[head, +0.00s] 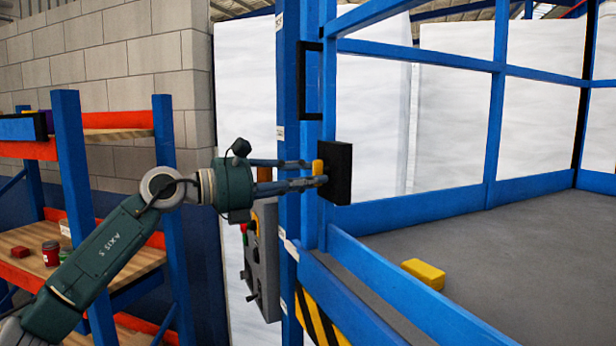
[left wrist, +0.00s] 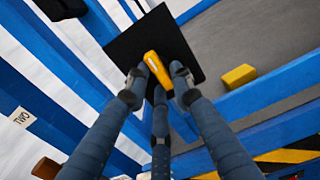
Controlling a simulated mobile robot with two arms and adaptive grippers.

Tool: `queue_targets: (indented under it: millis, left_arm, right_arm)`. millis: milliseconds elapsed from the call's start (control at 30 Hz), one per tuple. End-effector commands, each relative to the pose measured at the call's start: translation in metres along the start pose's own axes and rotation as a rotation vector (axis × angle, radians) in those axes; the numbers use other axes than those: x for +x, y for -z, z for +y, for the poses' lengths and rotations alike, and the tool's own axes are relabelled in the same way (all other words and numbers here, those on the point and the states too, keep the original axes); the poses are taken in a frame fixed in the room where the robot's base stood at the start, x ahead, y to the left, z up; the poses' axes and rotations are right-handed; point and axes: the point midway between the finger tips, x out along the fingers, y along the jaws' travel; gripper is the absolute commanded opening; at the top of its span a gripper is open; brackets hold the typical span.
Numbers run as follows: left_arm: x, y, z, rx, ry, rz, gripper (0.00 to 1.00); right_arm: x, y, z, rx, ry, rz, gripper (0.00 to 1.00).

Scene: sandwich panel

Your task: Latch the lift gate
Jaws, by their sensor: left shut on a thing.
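The lift gate's blue frame (head: 498,100) stands on the right in the head view. A black plate (head: 338,172) is on the blue post (head: 290,110), and a small yellow latch handle (head: 318,167) sticks out from it. My left gripper (head: 316,173) reaches in from the left and is shut on the yellow handle. In the left wrist view the yellow handle (left wrist: 158,70) lies between my fingertips, in front of the black plate (left wrist: 140,42). My right gripper is not in view.
A yellow block (head: 424,273) lies on the grey platform floor (head: 520,250). A grey control box (head: 262,260) hangs below my left gripper. A blue and orange shelf (head: 70,150) with jars stands at the left. A black handle (head: 309,80) is above on the post.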

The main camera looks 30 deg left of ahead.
Motion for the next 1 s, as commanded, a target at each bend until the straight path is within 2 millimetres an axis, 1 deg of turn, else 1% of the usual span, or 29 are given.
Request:
queue_targets:
  millis: [233, 633, 667, 700, 733, 1000]
  left_arm:
    - [-0.0001, -0.0002, -0.0002, -0.046, -0.001, -0.001, 0.0]
    - [-0.0001, 0.0, -0.0001, -0.052, -0.001, -0.001, 0.0]
    - [-0.0001, 0.0, -0.0001, -0.052, -0.001, -0.001, 0.25]
    - [-0.0001, 0.0, -0.0001, -0.052, -0.001, -0.001, 0.33]
    - [-0.0001, 0.0, -0.0001, -0.052, -0.001, -0.001, 0.38]
    - [-0.0001, 0.0001, -0.0003, -0.051, 0.0, 0.0, 0.38]
  right_arm:
    - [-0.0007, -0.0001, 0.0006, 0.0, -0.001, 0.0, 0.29]
    - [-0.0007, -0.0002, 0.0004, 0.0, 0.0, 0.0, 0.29]
    - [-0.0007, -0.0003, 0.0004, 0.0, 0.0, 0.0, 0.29]
    - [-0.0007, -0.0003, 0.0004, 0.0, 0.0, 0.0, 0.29]
    - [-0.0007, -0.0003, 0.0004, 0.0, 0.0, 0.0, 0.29]
    - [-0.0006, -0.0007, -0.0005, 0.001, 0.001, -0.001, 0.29]
